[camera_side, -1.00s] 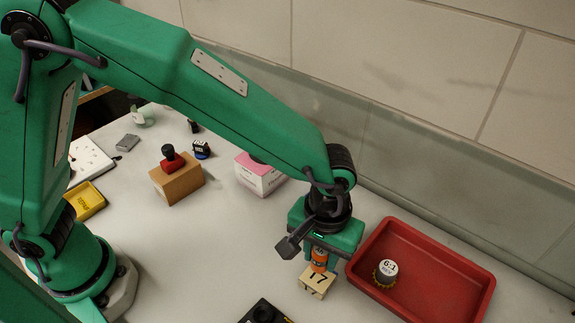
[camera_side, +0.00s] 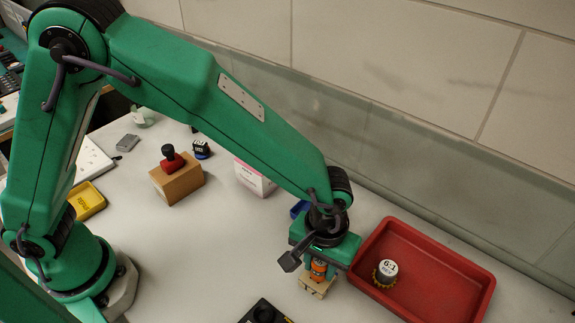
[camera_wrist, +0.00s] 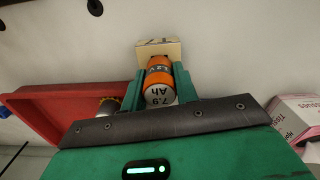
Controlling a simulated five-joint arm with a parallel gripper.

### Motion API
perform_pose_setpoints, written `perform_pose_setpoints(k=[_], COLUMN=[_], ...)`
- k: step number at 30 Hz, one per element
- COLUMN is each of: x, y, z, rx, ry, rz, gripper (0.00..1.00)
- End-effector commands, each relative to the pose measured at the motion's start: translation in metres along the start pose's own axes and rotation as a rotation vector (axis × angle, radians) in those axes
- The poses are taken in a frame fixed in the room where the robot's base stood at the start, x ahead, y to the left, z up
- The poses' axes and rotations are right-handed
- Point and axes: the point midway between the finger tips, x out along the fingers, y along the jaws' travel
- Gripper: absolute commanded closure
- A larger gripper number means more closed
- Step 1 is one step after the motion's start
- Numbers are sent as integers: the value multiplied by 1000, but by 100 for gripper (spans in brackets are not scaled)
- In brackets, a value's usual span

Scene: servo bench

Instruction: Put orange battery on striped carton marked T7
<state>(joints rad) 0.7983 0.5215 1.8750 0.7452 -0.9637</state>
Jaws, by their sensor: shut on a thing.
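The orange battery (camera_side: 318,267) is between the fingers of my gripper (camera_side: 318,264), which is shut on it. In the wrist view the battery (camera_wrist: 158,80) shows its pale end marked 7.9 Ah between the green fingers. A small pale, wood-coloured block (camera_side: 317,286) lies directly below the battery, partly hidden by my gripper. In the wrist view this block (camera_wrist: 158,47) shows just beyond the battery. Its mark is mostly hidden now, and I cannot make out stripes. I cannot tell whether battery and block touch.
A red tray (camera_side: 367,249) holding a round piece marked 6:1 (camera_side: 387,268) stands close at right. A pink and white box (camera_side: 252,180), a blue item (camera_side: 299,208) and a brown block with a red-and-black stamp (camera_side: 178,182) are behind. A black part (camera_side: 264,313) lies in front.

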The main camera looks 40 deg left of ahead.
Motion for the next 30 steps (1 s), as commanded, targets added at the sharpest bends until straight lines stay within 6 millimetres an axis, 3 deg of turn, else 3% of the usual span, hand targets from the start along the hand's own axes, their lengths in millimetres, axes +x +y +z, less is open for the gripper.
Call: perform_pose_setpoints(k=[5, 6, 9, 22, 30], x=[2, 3, 3, -1, -25], y=[0, 0, 0, 0, 1], z=[0, 0, 0, 0, 0], rx=[0, 0, 0, 0, 0], ry=[0, -1, 0, 1, 2], rz=[0, -1, 0, 1, 3], gripper=[96, 69, 49, 49, 49])
